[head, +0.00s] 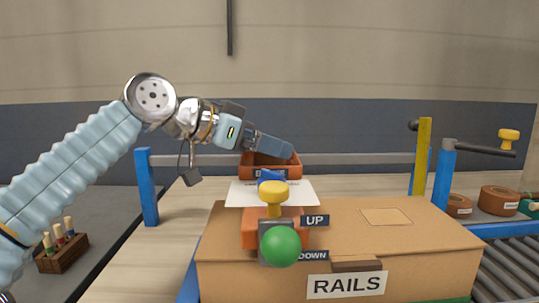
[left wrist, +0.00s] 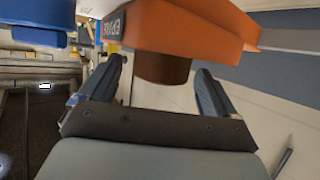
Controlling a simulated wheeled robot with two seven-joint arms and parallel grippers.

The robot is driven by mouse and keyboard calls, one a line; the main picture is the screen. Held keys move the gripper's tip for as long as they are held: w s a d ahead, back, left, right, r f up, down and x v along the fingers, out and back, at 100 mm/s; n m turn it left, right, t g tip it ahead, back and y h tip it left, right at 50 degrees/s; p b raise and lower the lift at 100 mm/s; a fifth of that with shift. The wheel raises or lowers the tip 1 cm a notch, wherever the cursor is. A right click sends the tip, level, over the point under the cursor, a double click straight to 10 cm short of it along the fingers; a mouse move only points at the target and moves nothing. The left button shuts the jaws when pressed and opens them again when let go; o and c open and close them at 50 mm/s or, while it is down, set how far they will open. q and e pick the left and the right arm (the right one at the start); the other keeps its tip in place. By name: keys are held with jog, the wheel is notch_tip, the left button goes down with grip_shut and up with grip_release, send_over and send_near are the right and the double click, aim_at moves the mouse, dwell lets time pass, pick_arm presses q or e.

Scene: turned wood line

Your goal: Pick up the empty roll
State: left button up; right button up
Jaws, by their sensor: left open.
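An orange bin (head: 268,159) with a small dark label stands at the back of the bench, beyond the box. My left gripper (head: 285,148) is at the bin's top, seen from the side. In the left wrist view the orange bin (left wrist: 185,28) is close, and a brown round piece (left wrist: 163,69), perhaps the empty roll, shows at its edge. My open left gripper (left wrist: 158,85) has its two fingers on either side of this piece, with gaps visible. I cannot tell how deep it sits between them. My right gripper is out of view.
A cardboard box (head: 240,270) marked RAILS fills the front. On it a control with UP and DOWN labels has a yellow knob (head: 273,190) and a green ball (head: 280,246). White paper (head: 300,190) lies behind. Blue posts (head: 146,187) and a rail flank the bench.

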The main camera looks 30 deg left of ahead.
pick_arm(q)
jog(key=c, duration=1)
jog(key=shift+r, duration=0.1)
jog(key=shift+c, duration=0.2)
